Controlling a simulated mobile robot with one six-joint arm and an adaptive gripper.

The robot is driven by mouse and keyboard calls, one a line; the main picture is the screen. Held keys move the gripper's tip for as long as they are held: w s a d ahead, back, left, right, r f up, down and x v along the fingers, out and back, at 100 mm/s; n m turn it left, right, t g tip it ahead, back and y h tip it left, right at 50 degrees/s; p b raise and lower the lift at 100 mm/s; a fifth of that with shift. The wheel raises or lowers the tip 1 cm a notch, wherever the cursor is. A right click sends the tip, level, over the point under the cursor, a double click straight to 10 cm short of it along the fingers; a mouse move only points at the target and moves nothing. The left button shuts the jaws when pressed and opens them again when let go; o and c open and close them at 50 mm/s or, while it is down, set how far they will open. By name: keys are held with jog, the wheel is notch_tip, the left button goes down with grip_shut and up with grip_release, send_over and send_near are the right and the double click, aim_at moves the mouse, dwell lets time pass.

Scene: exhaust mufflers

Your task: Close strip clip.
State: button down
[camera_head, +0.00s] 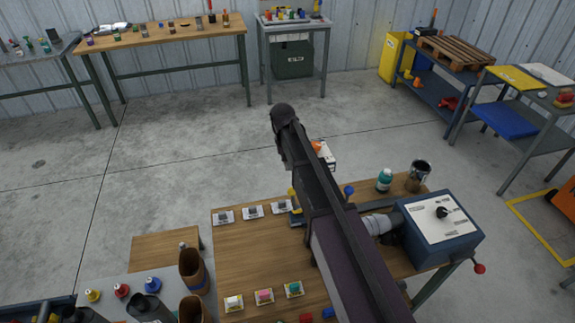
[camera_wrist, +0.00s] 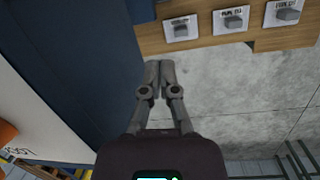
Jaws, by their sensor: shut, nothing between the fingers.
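My gripper (camera_wrist: 160,66) is shut and empty in the wrist view, its two grey fingertips together over bare concrete floor, beside a large dark blue surface. In the head view my arm hides it. Three white cards, each with a small grey block, lie along the table edge: one (camera_wrist: 180,27), a middle one (camera_wrist: 233,20) and one at the right (camera_wrist: 287,13). They also show in the head view as a left card (camera_head: 223,216), a middle card (camera_head: 252,211) and a right card (camera_head: 282,207). I cannot tell which thing is the strip clip.
The wooden table (camera_head: 238,257) also bears a blue box with a lever (camera_head: 439,229), a teal-banded bottle (camera_head: 384,180), a dark can (camera_head: 418,175) and several coloured pieces at the front. My arm covers its middle. Open floor (camera_head: 180,165) lies behind it.

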jog(key=shift+s+f+b, duration=0.5)
jog(key=shift+f+b, duration=2.55)
jog(key=shift+f, duration=0.35)
jog(key=shift+s+d+r+p, duration=0.25)
jog(key=shift+s+r+p, duration=0.3)
jog(key=shift+s, duration=0.35)
jog(key=shift+s+d+r+p, duration=0.25)
jog(key=shift+s+r+p, duration=0.3)
jog(key=shift+s, duration=0.35)
jog(key=shift+s+a, duration=0.15)
jog(key=shift+a, duration=0.05)
